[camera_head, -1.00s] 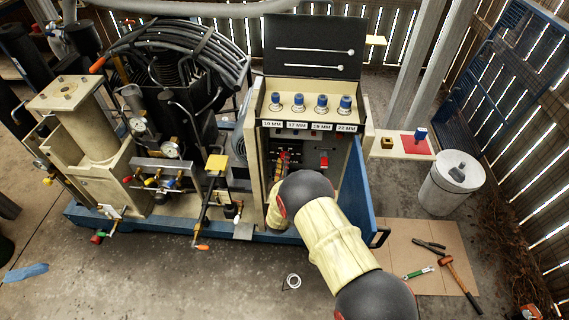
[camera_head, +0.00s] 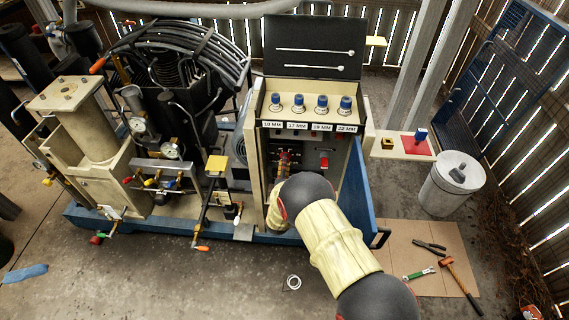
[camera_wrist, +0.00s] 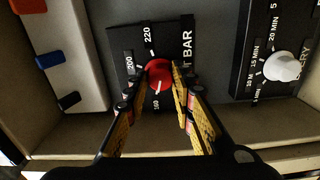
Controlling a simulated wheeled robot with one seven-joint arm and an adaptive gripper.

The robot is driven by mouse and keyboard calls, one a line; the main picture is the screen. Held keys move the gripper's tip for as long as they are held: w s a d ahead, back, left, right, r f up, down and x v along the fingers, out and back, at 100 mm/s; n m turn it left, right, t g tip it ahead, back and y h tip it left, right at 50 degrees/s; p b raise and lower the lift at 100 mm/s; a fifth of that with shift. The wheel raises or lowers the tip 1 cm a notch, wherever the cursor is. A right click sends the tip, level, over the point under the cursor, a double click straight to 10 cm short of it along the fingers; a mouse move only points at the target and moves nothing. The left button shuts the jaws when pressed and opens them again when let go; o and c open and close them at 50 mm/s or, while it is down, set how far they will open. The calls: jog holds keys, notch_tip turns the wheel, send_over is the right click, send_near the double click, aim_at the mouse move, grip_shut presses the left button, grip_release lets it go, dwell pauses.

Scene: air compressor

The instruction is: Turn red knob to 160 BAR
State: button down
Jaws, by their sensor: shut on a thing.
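The red knob (camera_wrist: 158,73) sits on a black dial plate (camera_wrist: 126,45) in the wrist view. I cannot tell clearly which mark the knob points to. My gripper (camera_wrist: 160,80) has its yellow-and-black fingers on both sides of the knob, shut on it.
A white knob (camera_wrist: 281,67) with minute labels is at the right in the wrist view. A box with coloured pieces (camera_wrist: 55,60) is at the left. The cabinet's blue door (camera_head: 357,190) stands open at the right, and a red switch (camera_head: 324,161) is inside.

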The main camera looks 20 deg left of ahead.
jog(key=shift+a, duration=0.15)
jog(key=c, duration=1.5)
grip_release()
jog(key=shift+s, duration=0.15)
jog(key=v, duration=1.1)
jog(key=shift+s+d, duration=0.25)
jog(key=shift+s, duration=0.1)
